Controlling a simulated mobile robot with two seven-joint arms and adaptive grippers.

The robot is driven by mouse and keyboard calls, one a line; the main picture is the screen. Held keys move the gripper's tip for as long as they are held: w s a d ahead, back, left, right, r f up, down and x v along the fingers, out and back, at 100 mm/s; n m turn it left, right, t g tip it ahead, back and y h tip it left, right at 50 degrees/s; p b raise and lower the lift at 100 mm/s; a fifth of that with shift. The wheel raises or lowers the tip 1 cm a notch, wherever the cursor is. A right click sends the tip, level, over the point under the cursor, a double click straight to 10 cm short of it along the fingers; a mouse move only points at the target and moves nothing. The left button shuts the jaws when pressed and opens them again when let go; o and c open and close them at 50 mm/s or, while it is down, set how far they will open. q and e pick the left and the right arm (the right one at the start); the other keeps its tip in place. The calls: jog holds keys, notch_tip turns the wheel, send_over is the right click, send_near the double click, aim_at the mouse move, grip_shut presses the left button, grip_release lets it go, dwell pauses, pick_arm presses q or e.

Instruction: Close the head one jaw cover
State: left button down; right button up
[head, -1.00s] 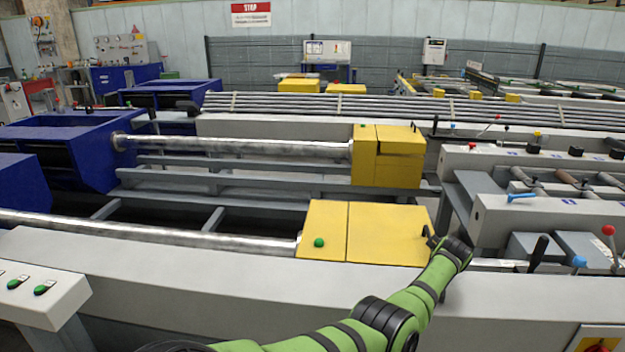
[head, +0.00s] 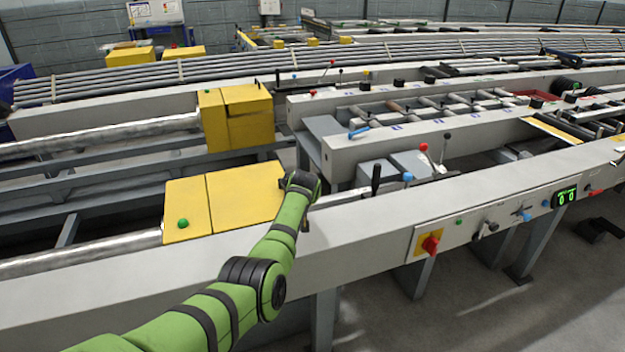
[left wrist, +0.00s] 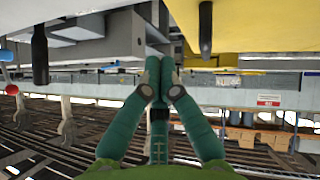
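A low yellow jaw cover (head: 238,198) with a seam and a green button (head: 183,223) sits on the near machine. A taller yellow housing (head: 236,117) stands behind it. Neither is labelled as head one. My left arm reaches to the near cover's right edge, and its wrist hides that edge and the left gripper's fingers in the head view. In the left wrist view, the left gripper (left wrist: 159,72) has its green fingers together and I see nothing between them. A dark handle (left wrist: 205,28) hangs by a yellow surface (left wrist: 255,25), right of the fingertips and apart from them. My right gripper is not seen.
Black-, blue- and red-knobbed levers stand right of my wrist, near the blue knob (head: 407,177). A long grey beam (head: 350,225) runs along the front, with a red rotary switch (head: 430,244). Open floor (head: 560,290) lies at lower right.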

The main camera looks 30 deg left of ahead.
pick_arm(q)
jog(key=shift+s+d+r+p, duration=0.25)
jog(key=shift+s+r+p, duration=0.1)
jog(key=shift+r, duration=0.15)
jog(key=shift+s+d+r, duration=0.15)
jog(key=shift+s+r, duration=0.05)
jog(key=shift+r, duration=0.05)
jog(key=w+d+v, duration=0.1)
jog(key=v, duration=0.5)
jog(key=shift+r, duration=0.15)
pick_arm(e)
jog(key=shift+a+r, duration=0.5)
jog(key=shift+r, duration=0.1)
pick_arm(q)
jog(key=shift+s+d, duration=0.1)
jog(key=shift+d, duration=0.05)
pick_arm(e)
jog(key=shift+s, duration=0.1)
